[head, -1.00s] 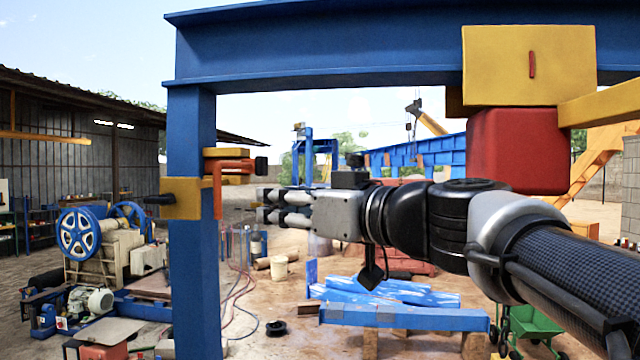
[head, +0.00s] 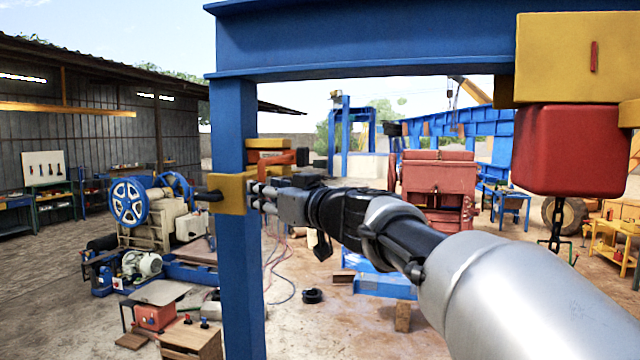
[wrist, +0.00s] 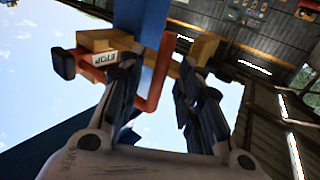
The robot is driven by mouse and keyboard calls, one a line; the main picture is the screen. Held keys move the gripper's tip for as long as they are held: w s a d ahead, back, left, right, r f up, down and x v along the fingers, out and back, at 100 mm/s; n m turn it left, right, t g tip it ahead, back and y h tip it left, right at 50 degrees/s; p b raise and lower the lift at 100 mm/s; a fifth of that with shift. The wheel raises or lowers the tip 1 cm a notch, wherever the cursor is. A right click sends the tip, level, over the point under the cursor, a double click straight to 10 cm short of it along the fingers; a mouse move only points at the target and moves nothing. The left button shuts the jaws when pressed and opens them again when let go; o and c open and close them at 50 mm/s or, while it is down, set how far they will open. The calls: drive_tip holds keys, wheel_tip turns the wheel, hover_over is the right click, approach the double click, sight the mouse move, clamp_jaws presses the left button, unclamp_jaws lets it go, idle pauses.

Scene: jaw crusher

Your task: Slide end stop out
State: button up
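The end stop shows in the head view as an orange bent bar (head: 284,159) with a black knob (head: 303,156), by a yellow block on the blue post (head: 238,290). In the wrist view its bar (wrist: 153,92) hangs between my fingers, and a yellow block (wrist: 96,41) carries an upside-down STOP label (wrist: 104,58). My gripper (head: 257,196) is beside the post, just below the orange bar, close to a yellow sleeve (head: 229,194). In the wrist view my gripper's fingers (wrist: 156,78) are apart, with nothing clearly clamped. Whether a finger touches the bar or sleeve, I cannot tell.
The blue beam (head: 380,45) runs overhead. A red block (head: 570,150) hangs under a yellow trolley (head: 575,58) at right. A machine with blue flywheels (head: 129,203) stands left behind the post. A red machine (head: 437,190) stands behind my arm.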

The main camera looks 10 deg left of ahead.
drive_tip(key=shift+w+a, duration=0.1)
drive_tip(key=shift+a, duration=0.1)
drive_tip(key=shift+c, duration=0.5)
clamp_jaws()
